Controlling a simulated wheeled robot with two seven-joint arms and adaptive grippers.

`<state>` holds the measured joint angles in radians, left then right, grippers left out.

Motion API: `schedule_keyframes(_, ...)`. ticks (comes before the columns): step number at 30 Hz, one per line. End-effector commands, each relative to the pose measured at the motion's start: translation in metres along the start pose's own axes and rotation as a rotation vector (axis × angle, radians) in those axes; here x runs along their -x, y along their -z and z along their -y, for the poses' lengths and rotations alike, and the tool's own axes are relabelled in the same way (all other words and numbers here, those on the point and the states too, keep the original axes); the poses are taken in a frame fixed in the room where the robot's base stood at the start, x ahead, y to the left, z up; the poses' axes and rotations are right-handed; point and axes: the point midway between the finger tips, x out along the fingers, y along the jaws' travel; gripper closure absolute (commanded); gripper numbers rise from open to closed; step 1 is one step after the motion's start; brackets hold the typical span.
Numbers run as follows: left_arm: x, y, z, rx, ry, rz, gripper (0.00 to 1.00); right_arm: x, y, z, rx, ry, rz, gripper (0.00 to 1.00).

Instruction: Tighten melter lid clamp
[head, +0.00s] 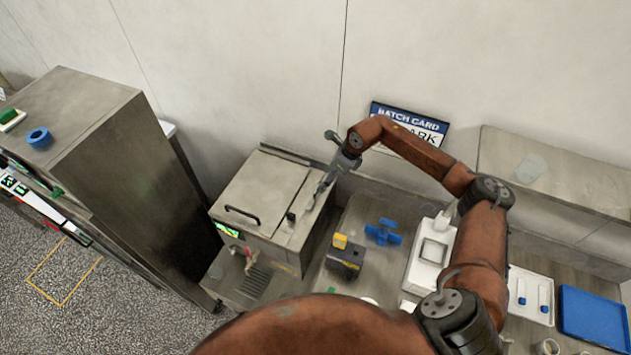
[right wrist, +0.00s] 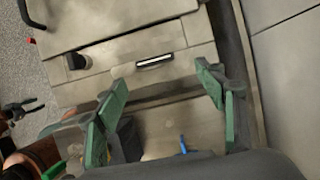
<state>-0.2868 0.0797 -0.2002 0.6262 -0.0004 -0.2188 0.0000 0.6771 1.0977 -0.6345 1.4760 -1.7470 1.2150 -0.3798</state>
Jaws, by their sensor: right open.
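The melter (head: 262,205) is a steel box with a flat lid and a dark bar handle (head: 242,215). A small black knob (head: 290,217) stands on the strip along the lid's right side; the knob shows in the right wrist view (right wrist: 76,61). A pale bar in a dark slot (right wrist: 155,61) lies on the same strip. I cannot tell which part is the clamp. My right gripper (head: 318,190) is over the melter's right side. Its green fingers are wide apart and empty in the right wrist view (right wrist: 160,88). Dark jaws at that view's left edge look like my left gripper (right wrist: 22,110).
Right of the melter, the counter holds a black-and-yellow block (head: 345,258), a blue cross-shaped part (head: 383,232), a white device (head: 430,255) and a blue tray (head: 594,318). A batch card sign (head: 408,122) is behind. A tall steel cabinet (head: 105,150) stands left.

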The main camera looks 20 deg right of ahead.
Motion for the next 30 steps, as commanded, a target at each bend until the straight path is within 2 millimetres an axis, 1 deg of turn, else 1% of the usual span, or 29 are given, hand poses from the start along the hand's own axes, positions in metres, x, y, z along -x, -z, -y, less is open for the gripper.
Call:
schedule_keyframes(1, -0.003, -0.006, -0.001, 0.001, -0.001, 0.007, 0.6, -0.008, -0.001, -0.003, 0.004, -0.004, 0.0, 0.36)
schedule_keyframes(5, -0.009, -0.025, -0.003, 0.006, -0.003, 0.028, 0.6, -0.029, -0.002, -0.004, 0.007, -0.007, -0.001, 0.36)
schedule_keyframes(8, -0.014, -0.043, -0.005, 0.01, -0.004, 0.051, 0.6, -0.046, 0.0, -0.006, 0.006, -0.007, -0.002, 0.36)
schedule_keyframes(10, -0.018, -0.05, -0.005, 0.011, -0.004, 0.059, 0.6, -0.056, 0.003, -0.006, 0.003, -0.006, -0.001, 0.36)
schedule_keyframes(11, -0.019, -0.05, -0.005, 0.011, -0.004, 0.058, 0.6, -0.059, 0.004, -0.006, 0.002, -0.005, -0.001, 0.36)
schedule_keyframes(13, -0.022, -0.043, -0.004, 0.009, -0.003, 0.05, 0.6, -0.065, 0.005, -0.006, 0.0, -0.004, -0.001, 0.36)
schedule_keyframes(18, -0.025, -0.008, -0.001, 0.001, 0.0, 0.006, 0.6, -0.069, 0.006, -0.006, 0.0, -0.001, -0.001, 0.36)
schedule_keyframes(20, -0.024, -0.002, -0.001, 0.0, 0.0, -0.003, 0.6, -0.069, 0.005, -0.006, 0.001, -0.002, -0.001, 0.36)
schedule_keyframes(23, -0.024, -0.003, -0.001, 0.001, 0.0, -0.002, 0.6, -0.069, 0.005, -0.007, 0.001, -0.002, -0.001, 0.37)
schedule_keyframes(30, -0.024, -0.02, -0.002, 0.004, -0.001, 0.02, 0.6, -0.068, 0.006, -0.006, 0.0, -0.002, -0.001, 0.53)
